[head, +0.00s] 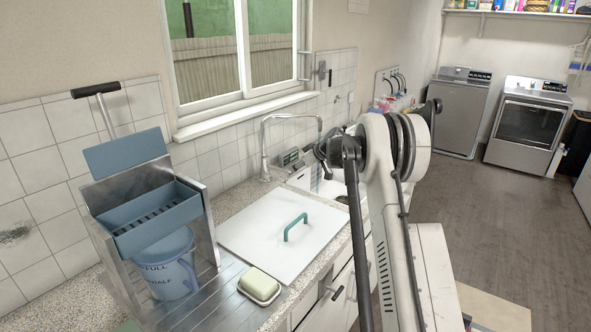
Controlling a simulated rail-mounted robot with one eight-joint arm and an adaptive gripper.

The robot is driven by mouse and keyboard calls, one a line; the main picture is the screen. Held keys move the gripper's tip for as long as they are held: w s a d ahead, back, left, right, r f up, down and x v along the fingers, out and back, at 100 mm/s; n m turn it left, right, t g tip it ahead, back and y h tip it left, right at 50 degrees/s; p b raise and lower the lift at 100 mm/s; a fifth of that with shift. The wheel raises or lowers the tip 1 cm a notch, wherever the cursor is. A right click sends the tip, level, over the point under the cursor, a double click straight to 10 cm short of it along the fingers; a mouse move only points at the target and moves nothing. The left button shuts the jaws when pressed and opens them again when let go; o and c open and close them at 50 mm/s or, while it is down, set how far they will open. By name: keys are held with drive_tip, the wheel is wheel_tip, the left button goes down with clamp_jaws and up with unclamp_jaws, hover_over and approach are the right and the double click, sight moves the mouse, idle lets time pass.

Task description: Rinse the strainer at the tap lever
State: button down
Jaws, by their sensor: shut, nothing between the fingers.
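A tall curved metal tap (264,150) stands behind the counter in the head view, under the window. I cannot pick out its lever clearly. No strainer can be told for sure. A blue-grey slotted tray (158,216) sits in a metal stand at the left, with a flat blue panel raised behind it. My gripper (321,152) appears small and dark to the right of the tap's spout, partly hidden by my arm. It looks shut and empty. The sink area (335,188) below it is mostly hidden by my arm.
A white board with a green handle (258,236) lies on the counter. A soap dish (259,286) is in front, and a blue bucket (168,268) stands under the tray. Bottles (392,104) stand beyond the sink. A washer (460,110) and a front-door machine (527,125) stand far right; floor between is clear.

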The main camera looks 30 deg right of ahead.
wheel_tip(320, 180, up, 5)
drive_tip(key=p, duration=0.1)
hover_over(300, 193)
drive_tip(key=w, duration=0.1)
drive_tip(key=s+f+b+v, duration=0.1)
drive_tip(key=v, duration=0.8)
drive_tip(key=f+m+b, duration=0.1)
drive_tip(key=f+m, duration=0.2)
drive_tip(key=m, duration=0.7)
drive_tip(key=f+m+b, duration=0.1)
drive_tip(key=f+m, duration=0.3)
drive_tip(key=m, duration=0.6)
drive_tip(key=f+m+t+b, duration=0.1)
drive_tip(key=f+m, duration=0.3)
drive_tip(key=m, duration=0.7)
drive_tip(key=shift+s+d+y+b, duration=0.25)
drive_tip(key=shift+s+y+b, duration=0.1)
drive_tip(key=shift+b, duration=0.1)
drive_tip(key=m, duration=0.1)
drive_tip(key=f+m, duration=0.1)
drive_tip(key=m, duration=0.3)
drive_tip(key=shift+f, duration=0.3)
drive_tip(key=x, duration=0.9)
drive_tip(key=shift+w, duration=0.15)
drive_tip(key=r, duration=0.2)
drive_tip(key=shift+w+a+r, duration=0.3)
drive_tip(key=shift+w+r, duration=0.05)
drive_tip(key=shift+w, duration=0.05)
drive_tip(key=shift+w+r, duration=0.25)
drive_tip(key=shift+r, duration=0.2)
